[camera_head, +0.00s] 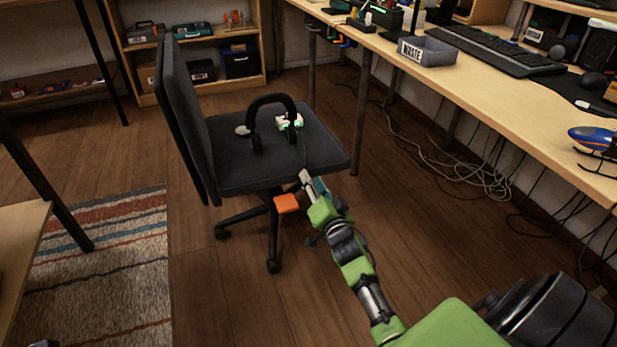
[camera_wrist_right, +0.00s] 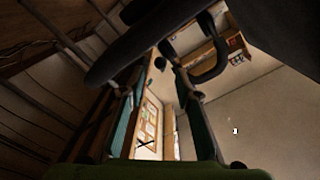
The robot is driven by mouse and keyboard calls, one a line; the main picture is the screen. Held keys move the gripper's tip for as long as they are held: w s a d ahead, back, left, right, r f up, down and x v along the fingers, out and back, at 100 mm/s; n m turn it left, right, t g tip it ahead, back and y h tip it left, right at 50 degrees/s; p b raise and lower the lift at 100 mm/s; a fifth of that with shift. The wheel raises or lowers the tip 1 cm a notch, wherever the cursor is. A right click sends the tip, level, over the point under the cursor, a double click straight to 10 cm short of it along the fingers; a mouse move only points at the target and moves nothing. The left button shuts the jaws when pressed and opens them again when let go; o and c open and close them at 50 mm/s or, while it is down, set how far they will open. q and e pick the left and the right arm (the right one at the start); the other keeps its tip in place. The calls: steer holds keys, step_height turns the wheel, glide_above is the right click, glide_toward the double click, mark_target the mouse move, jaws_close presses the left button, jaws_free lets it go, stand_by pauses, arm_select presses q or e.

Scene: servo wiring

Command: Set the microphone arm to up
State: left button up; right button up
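A black headset (camera_head: 272,103) stands on the dark seat of an office chair (camera_head: 235,175), its band arched upward. I cannot make out its microphone arm or its position. My right gripper (camera_head: 309,184) is at the front edge of the seat, nearer to me than the headset and apart from it. In the right wrist view its two teal-sided fingers (camera_wrist_right: 162,95) are spread, with no object clearly held between them. Dark curved shapes cross that view beyond the fingers; I cannot tell what they are.
A small white device with green lights (camera_head: 290,122) and a grey rounded object (camera_head: 242,130) lie on the seat. An orange block (camera_head: 287,203) shows beside my gripper. A long desk (camera_head: 455,85) runs along the right; cables (camera_head: 470,175) lie beneath it.

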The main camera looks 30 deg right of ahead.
steer(key=shift+b+x, duration=0.5)
steer(key=shift+x, duration=1.55)
jaws_close()
